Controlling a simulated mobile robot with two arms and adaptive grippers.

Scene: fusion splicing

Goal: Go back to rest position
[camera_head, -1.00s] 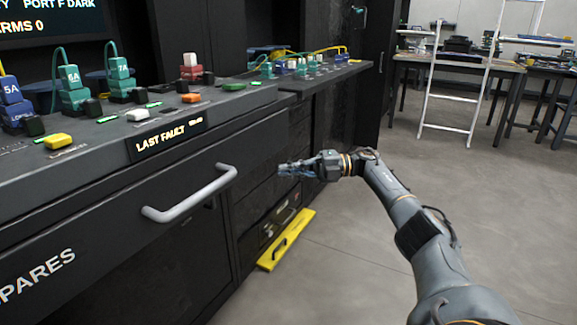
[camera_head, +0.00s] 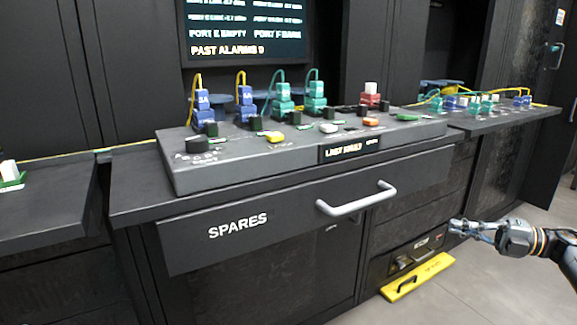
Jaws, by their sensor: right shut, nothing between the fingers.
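My right gripper (camera_head: 464,228) is at the right of the head view, with its arm coming in from the right edge. Its fingers are shut and empty. It is in the air in front of the cabinet, to the right of the spares drawer handle (camera_head: 356,199) and apart from it. The spares drawer (camera_head: 275,240) has a grey bar handle, and its front sticks out below the console (camera_head: 250,170). My left gripper is not in view.
The console carries blue and teal connectors (camera_head: 203,108), a black knob (camera_head: 197,144) and coloured buttons. A screen (camera_head: 247,30) is on the wall behind. A yellow bar (camera_head: 418,277) is low near the floor. Side shelves (camera_head: 45,205) flank the console. Floor (camera_head: 470,290) at lower right is clear.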

